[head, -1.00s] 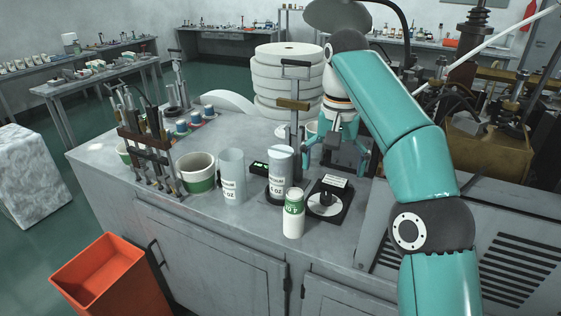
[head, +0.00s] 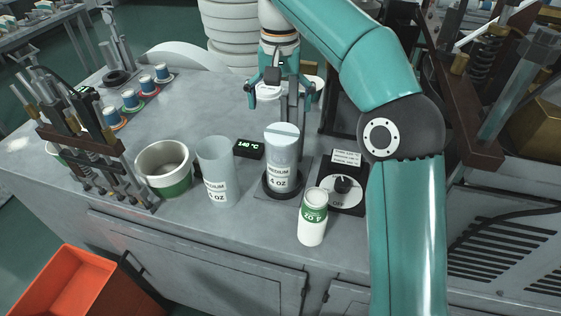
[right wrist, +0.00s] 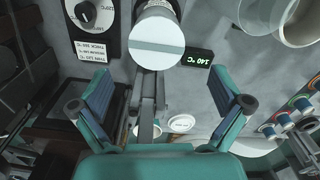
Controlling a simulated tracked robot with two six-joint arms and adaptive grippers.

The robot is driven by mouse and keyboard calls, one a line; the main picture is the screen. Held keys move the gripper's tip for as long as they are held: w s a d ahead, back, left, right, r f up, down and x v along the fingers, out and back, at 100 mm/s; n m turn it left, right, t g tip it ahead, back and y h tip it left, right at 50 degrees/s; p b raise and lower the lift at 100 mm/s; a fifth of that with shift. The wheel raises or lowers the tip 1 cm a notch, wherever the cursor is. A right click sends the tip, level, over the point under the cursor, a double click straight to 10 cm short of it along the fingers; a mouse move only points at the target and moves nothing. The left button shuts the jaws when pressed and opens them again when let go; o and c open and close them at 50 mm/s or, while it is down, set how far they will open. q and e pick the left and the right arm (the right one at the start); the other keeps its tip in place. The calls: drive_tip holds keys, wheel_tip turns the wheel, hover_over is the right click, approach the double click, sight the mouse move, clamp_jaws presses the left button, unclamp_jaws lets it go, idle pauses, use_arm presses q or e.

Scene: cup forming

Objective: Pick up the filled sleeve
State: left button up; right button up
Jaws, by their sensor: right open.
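A translucent sleeve marked MEDIUM 4 OZ (head: 283,158) stands upright in a dark round base, with a pale flat top crossed by a line. That top (right wrist: 157,40) shows in the right wrist view, beyond the open fingers. A second translucent 4 OZ sleeve (head: 215,170) stands to its left and looks empty. My right gripper (head: 283,97) is open and empty, behind and above the sleeve by the upright post; its spread fingers also show in the right wrist view (right wrist: 165,95). My left gripper is out of view.
A white-and-green bottle-like container (head: 313,217) stands at the front edge. A dial unit (head: 341,190) is right of the sleeve, and a 140 °C display (head: 248,149) behind left. A post (head: 292,105) rises close behind it. A wide cup (head: 164,170) and tool rack (head: 85,150) are left.

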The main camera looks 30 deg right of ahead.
sight(279, 133)
wheel_tip(279, 133, down, 7)
drive_tip(key=shift+w+r+b, duration=0.1)
drive_tip(key=shift+b, duration=0.65)
drive_tip(key=shift+s+d+f, duration=0.1)
drive_tip(key=shift+s+f, duration=0.1)
drive_tip(key=shift+f, duration=0.95)
drive_tip(key=shift+s+d+f, duration=0.1)
drive_tip(key=shift+s+f, duration=0.05)
drive_tip(key=shift+f, duration=1)
drive_tip(key=shift+w+a+f, duration=0.1)
drive_tip(key=shift+f, duration=0.55)
drive_tip(key=c, duration=1.1)
